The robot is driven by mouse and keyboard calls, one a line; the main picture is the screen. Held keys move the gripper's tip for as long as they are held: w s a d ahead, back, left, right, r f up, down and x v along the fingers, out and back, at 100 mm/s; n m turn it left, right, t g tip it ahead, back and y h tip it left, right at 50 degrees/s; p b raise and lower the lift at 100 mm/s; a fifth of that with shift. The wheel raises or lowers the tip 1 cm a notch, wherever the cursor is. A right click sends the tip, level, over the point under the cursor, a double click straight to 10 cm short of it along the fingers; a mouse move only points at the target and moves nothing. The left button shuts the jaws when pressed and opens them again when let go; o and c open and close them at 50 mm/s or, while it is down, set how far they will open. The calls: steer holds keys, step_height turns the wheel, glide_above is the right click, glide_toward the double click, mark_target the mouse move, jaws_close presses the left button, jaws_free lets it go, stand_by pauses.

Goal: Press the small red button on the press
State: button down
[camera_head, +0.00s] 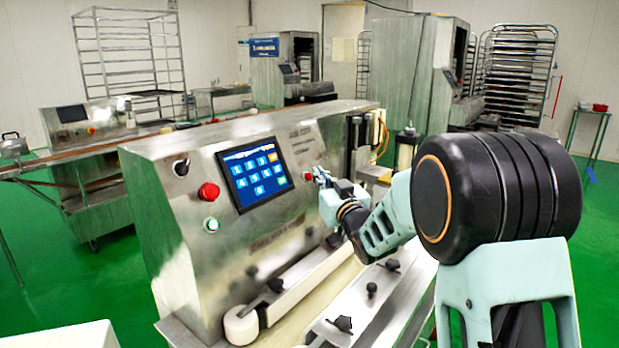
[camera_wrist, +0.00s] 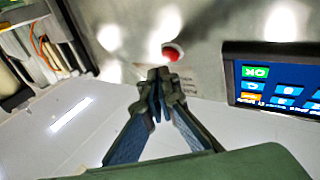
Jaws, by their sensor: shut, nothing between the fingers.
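The press is a steel machine with a sloped front panel (camera_head: 265,230). A small red button (camera_head: 308,176) sits on the panel to the right of the touchscreen (camera_head: 257,175). My gripper (camera_head: 319,177) is shut and empty, close beside this button at the panel. In the wrist view the red button (camera_wrist: 172,53) shows round, just beyond the closed fingertips (camera_wrist: 159,76) and slightly to their right. The touchscreen shows upside down at the right there. I cannot tell whether the fingertips touch the button.
A larger red knob (camera_head: 208,191) and a green-lit button (camera_head: 211,225) are left of the touchscreen. Below the panel are a white roller (camera_head: 243,324) and black knobs. A vertical steel post unit (camera_head: 357,140) stands right of my gripper. Racks and other machines stand farther back.

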steer(key=shift+a+f, duration=0.1)
steer(key=shift+w+a+f+b, duration=0.1)
steer(key=shift+w+a+b, duration=0.15)
steer(key=shift+b, duration=0.25)
steer(key=shift+w+a+f+b, duration=0.2)
steer(key=shift+a+b, duration=0.15)
steer(key=shift+b, duration=0.15)
stand_by(0.4)
steer(key=shift+s+d, duration=0.1)
stand_by(0.3)
steer(key=shift+s+d+r, duration=0.3)
steer(key=shift+s+d, duration=0.05)
steer(key=shift+d, duration=0.2)
steer(key=shift+d+r, duration=0.1)
steer(key=s+d+r, duration=0.2)
steer(key=d, duration=0.1)
steer(key=shift+s+d, duration=0.25)
stand_by(0.6)
